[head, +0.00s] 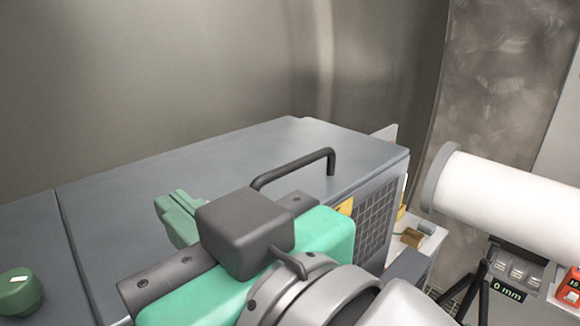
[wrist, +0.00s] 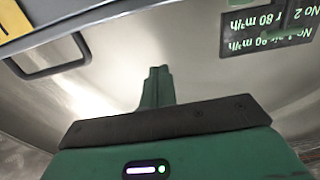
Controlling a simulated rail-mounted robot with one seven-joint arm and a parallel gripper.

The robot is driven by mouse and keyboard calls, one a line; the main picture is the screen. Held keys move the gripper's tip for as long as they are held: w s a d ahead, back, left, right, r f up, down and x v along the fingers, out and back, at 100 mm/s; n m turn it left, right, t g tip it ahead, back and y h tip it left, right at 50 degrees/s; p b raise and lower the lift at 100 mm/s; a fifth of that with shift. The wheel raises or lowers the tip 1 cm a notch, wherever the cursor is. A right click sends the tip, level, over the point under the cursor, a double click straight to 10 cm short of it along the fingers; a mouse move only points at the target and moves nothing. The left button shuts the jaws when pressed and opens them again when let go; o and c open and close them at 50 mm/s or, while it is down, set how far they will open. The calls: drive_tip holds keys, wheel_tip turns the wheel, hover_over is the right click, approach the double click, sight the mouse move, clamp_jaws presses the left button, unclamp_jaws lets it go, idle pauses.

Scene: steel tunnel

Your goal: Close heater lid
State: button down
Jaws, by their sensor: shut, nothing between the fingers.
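The heater is a grey box with a grid-covered side (head: 377,225). Its lid (head: 235,150) is a flat grey panel on top, and I see no gap under its visible right edge. A dark bar handle (head: 292,168) stands near that edge; it also shows at the upper left of the wrist view (wrist: 50,62). My gripper (head: 176,212) is over the lid, left of the handle and apart from it. Its green fingers are together and empty, as the wrist view (wrist: 157,84) also shows. My wrist hides the lid's near part.
A green knob (head: 19,291) is on the grey surface at the lower left. A white cylinder (head: 510,205) lies to the right, above a "0 mm" display (head: 508,290). A curved metal wall (head: 200,70) rises behind. The wrist view shows a dark panel with green text (wrist: 268,28).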

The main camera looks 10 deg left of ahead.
drive_tip(key=shift+r, duration=0.1)
wheel_tip(320, 180, up, 5)
drive_tip(key=p, duration=0.5)
drive_tip(key=s+d+f+b, duration=0.1)
drive_tip(key=s+d+f, duration=0.3)
drive_tip(key=s+d, duration=0.2)
drive_tip(key=shift+d+f+b, duration=0.25)
drive_tip(key=shift+d+b, duration=0.1)
drive_tip(key=shift+d, duration=0.3)
